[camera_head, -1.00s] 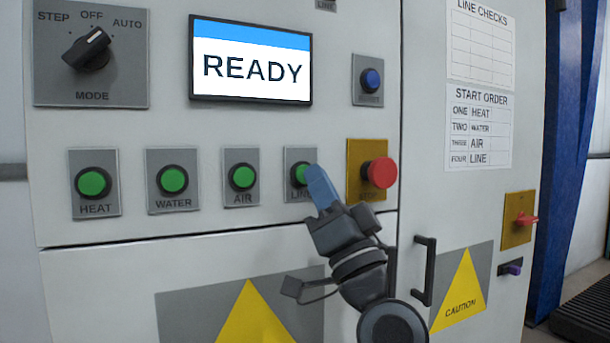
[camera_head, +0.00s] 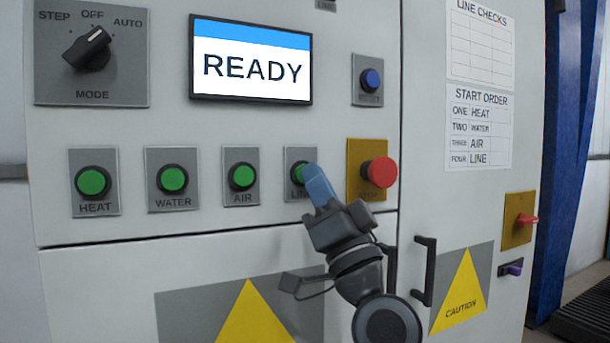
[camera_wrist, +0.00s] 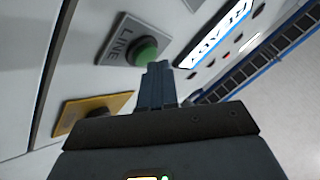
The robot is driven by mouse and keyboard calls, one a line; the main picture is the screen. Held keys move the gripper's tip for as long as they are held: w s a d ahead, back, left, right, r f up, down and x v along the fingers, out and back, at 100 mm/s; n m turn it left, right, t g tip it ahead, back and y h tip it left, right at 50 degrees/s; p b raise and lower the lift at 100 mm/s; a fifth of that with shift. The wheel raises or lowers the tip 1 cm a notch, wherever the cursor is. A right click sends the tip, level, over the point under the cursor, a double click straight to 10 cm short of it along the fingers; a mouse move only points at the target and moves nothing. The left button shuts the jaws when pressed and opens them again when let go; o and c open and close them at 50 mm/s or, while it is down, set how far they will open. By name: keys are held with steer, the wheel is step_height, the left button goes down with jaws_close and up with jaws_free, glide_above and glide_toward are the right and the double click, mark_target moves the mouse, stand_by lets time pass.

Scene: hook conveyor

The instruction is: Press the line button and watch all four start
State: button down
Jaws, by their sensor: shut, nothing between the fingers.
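The green LINE button (camera_head: 300,168) is on the panel at the right end of the row of green buttons. My gripper (camera_head: 315,175) is shut and empty, its blue fingertips in front of the LINE plate and partly covering the button. In the wrist view the green LINE button (camera_wrist: 146,51) shows just beyond the fingertips (camera_wrist: 158,68); I cannot tell whether they touch it. The HEAT (camera_head: 92,181), WATER (camera_head: 172,179) and AIR (camera_head: 242,176) buttons are green. The screen (camera_head: 252,62) reads READY.
A red stop button (camera_head: 381,172) on a yellow plate is close to the right of my gripper. A mode knob (camera_head: 88,48), a blue button (camera_head: 371,80), a door handle (camera_head: 424,272) and a red switch (camera_head: 526,220) also stick out. A START ORDER sheet (camera_head: 478,128) lists HEAT, WATER, AIR, LINE.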

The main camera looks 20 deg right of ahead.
steer(key=shift+w, duration=0.4)
stand_by(0.5)
steer(key=shift+s, duration=0.85)
steer(key=s+p, duration=0.1)
steer(key=s, duration=0.4)
stand_by(0.4)
stand_by(0.7)
